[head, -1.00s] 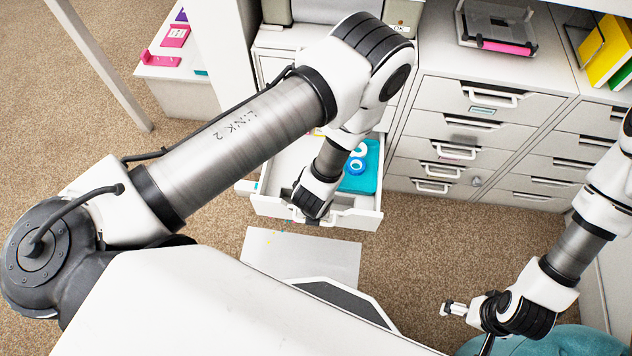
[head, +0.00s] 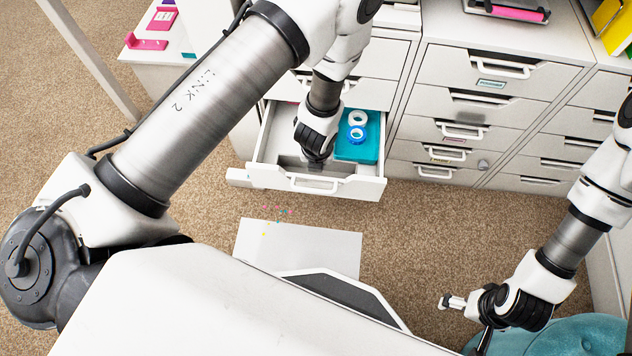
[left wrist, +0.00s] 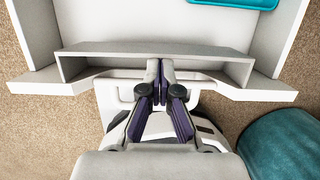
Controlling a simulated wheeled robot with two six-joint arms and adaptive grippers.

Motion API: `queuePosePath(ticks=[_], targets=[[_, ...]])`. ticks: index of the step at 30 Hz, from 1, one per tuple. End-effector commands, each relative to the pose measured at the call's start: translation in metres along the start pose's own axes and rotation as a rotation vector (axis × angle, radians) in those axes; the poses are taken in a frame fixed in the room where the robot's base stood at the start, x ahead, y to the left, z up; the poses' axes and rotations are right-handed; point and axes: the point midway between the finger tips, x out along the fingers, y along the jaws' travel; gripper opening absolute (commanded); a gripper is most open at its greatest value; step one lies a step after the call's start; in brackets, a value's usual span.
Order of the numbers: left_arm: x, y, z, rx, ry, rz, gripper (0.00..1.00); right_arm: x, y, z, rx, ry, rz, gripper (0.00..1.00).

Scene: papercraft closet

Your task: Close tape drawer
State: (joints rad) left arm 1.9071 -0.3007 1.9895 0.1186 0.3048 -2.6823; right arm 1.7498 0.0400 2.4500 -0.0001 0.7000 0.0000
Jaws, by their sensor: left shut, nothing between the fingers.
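The tape drawer (head: 345,185) is pulled out of the lower cabinet, low above the carpet. A white tape roll (head: 357,118) and a blue tape roll (head: 356,135) sit on a teal tray (head: 345,149) at its right side. My left gripper (head: 316,160) is over the front part of the drawer, beside the tray. In the left wrist view my left gripper (left wrist: 160,66) is shut and empty, its fingertips at the drawer's front wall (left wrist: 100,56); whether they touch it I cannot tell. My right gripper (head: 447,301) is away at lower right, its jaw state unclear.
Closed drawers (head: 462,135) stand right of the open one. A white sheet (head: 300,248) lies on the carpet before it, with small coloured bits beside it. A teal rounded seat (head: 565,338) is at lower right. Carpet between drawer and seat is clear.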

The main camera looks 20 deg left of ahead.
Motion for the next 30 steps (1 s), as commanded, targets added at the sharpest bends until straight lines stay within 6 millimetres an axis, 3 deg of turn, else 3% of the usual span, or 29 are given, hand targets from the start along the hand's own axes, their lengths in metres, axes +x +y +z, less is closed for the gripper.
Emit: queuePosePath(ticks=[1, 3, 9, 12, 18, 30], targets=[[0.018, -0.001, 0.011, -0.004, -0.009, -0.004, 0.0, 0.029, 0.0, 0.0, 0.0, 0.0, 0.0, 1.0], [0.022, -0.001, 0.026, -0.003, -0.007, -0.004, 0.0, 0.047, 0.0, 0.0, 0.0, 0.0, 0.0, 1.0], [0.029, -0.003, 0.065, -0.001, -0.002, -0.012, 0.0, 0.092, 0.001, 0.0, 0.0, 0.0, 0.0, 1.0], [0.028, -0.002, 0.077, 0.0, -0.002, -0.008, 0.0, 0.104, 0.001, 0.0, 0.0, 0.0, 0.0, 1.0], [0.021, 0.0, 0.086, 0.0, -0.002, -0.002, 0.0, 0.105, 0.001, 0.0, 0.0, 0.0, 0.0, 1.0], [0.018, -0.002, 0.083, 0.002, 0.002, 0.0, 0.0, 0.096, 0.001, 0.0, 0.0, 0.001, 0.0, 1.0]])
